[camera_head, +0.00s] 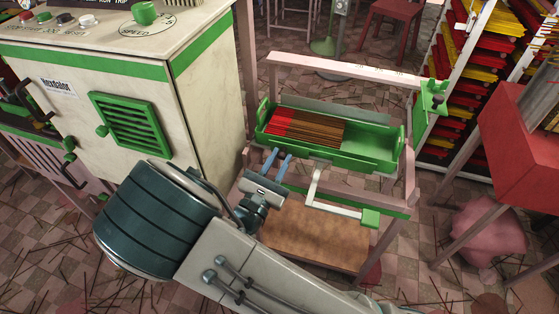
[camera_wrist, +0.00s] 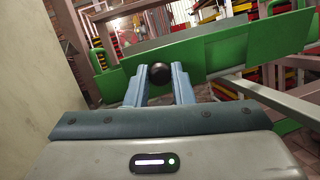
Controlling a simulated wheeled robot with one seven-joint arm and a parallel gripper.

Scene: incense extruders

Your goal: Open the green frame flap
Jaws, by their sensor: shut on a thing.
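A green panel (camera_wrist: 225,48) spans the wrist view, slightly tilted, with a round black knob (camera_wrist: 158,74) in front of it. My gripper (camera_wrist: 157,80) has its two blue-grey fingers on either side of this knob, shut on it. In the head view my gripper (camera_head: 279,160) is at the left front of a green tray (camera_head: 365,150) on a pinkish frame (camera_head: 340,70). The knob is hidden there. I cannot tell for sure which green part seen from the head is the flap.
Red and brown incense sticks (camera_head: 305,128) lie in the tray. A white and green machine (camera_head: 205,110) stands close on the left. A white lever with a green block (camera_head: 370,217) projects at the frame's front. A red box (camera_head: 520,145) is at the right.

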